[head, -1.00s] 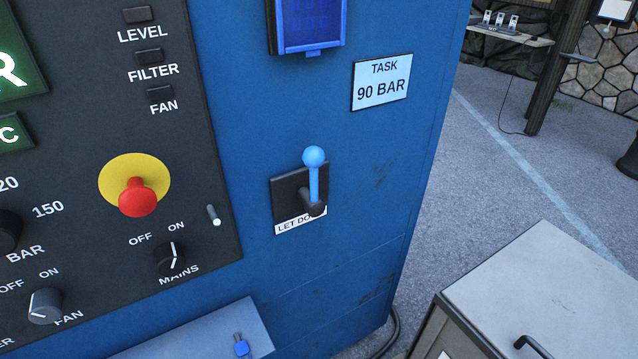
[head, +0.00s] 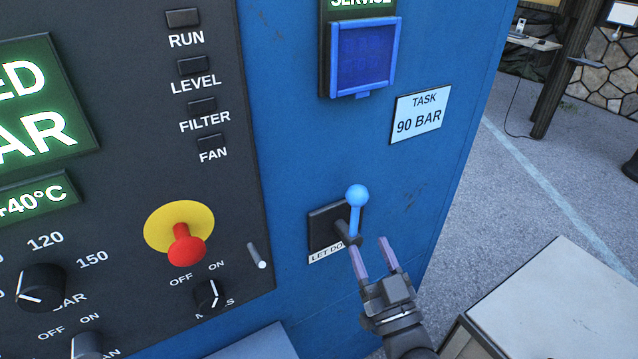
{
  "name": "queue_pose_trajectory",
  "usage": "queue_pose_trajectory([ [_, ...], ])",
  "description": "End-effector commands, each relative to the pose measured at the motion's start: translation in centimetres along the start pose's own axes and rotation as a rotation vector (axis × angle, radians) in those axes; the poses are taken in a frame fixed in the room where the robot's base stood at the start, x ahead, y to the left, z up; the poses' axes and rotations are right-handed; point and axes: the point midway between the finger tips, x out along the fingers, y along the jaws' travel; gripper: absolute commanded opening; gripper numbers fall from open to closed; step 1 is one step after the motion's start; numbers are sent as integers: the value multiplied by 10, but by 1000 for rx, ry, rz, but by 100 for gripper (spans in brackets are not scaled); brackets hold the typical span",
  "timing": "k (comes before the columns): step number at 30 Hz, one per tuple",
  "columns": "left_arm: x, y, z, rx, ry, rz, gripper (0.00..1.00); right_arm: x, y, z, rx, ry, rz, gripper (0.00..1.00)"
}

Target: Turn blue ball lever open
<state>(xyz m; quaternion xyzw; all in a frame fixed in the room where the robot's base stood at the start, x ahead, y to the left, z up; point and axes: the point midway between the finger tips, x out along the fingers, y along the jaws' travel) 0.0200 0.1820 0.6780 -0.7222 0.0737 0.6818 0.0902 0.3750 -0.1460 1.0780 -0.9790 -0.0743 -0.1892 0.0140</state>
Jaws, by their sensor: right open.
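The blue ball lever (head: 356,197) stands upright on a dark square plate on the blue cabinet face, with its ball at the top. Its dark pivot sits at the lower end of the blue stem. A white label (head: 326,254) under the plate is partly covered and reads "LET DO...". My right gripper (head: 371,250) is open and empty, with its purple-grey fingers pointing up, just below and right of the lever. One finger overlaps the label and pivot area in the picture; I cannot tell whether it touches. My left gripper is not in view.
A dark control panel with a red emergency button (head: 187,246), knobs and a small metal toggle (head: 257,256) lies left of the lever. A "TASK 90 BAR" sign (head: 420,112) is above right. A grey-topped cabinet (head: 560,300) stands at lower right.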

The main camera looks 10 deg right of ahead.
Motion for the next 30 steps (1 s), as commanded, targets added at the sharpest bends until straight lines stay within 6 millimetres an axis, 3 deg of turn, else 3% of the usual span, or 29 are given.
queue_pose_trajectory([
  [9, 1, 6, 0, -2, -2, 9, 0, 62, 0, -4, -1, 16, -1, 57],
  [15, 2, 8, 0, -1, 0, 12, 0, 91, 0, -4, 1, 13, -1, 57],
  [26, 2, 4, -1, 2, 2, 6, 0, 99, 0, -4, 0, 10, -1, 57],
  [30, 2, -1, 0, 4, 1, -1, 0, 99, 0, -3, 0, 10, -1, 32],
])
